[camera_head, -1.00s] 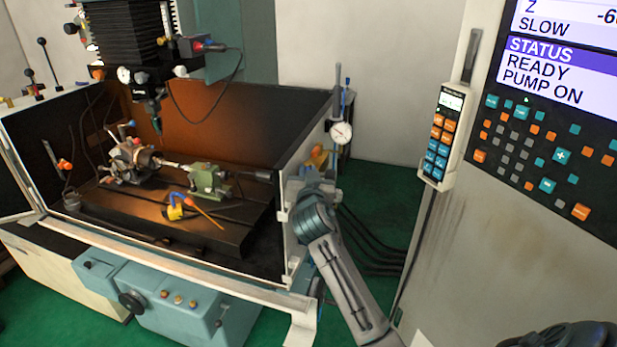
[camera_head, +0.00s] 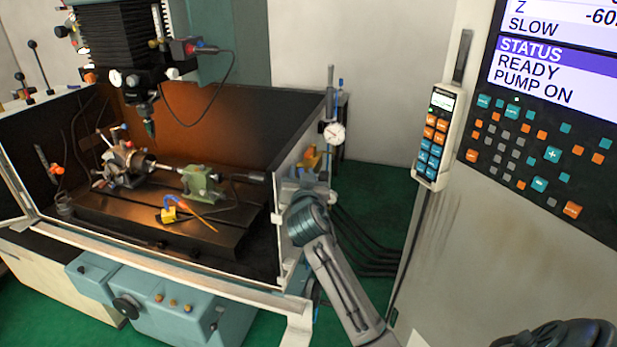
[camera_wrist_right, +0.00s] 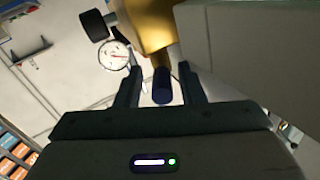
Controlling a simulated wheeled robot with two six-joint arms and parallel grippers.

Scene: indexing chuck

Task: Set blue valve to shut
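In the right wrist view, a dark blue handle (camera_wrist_right: 162,88) sticks out from a brass-yellow valve body (camera_wrist_right: 150,25). My right gripper (camera_wrist_right: 158,68) is open, with one finger on each side of the blue handle. Gaps show between the handle and both fingers. In the head view, my right arm reaches up to the right side wall of the machine enclosure, where a small yellow part (camera_head: 312,159) shows beside it. The blue handle is not clear there, and the fingertips are hard to make out. My left gripper is not in view.
A round dial gauge (camera_head: 334,133) sits just above the right gripper's place; it also shows in the wrist view (camera_wrist_right: 114,56). The enclosure's side wall (camera_head: 290,170) is close on the left. A control panel (camera_head: 545,130) and pendant (camera_head: 436,135) stand to the right. Cables cross the green floor.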

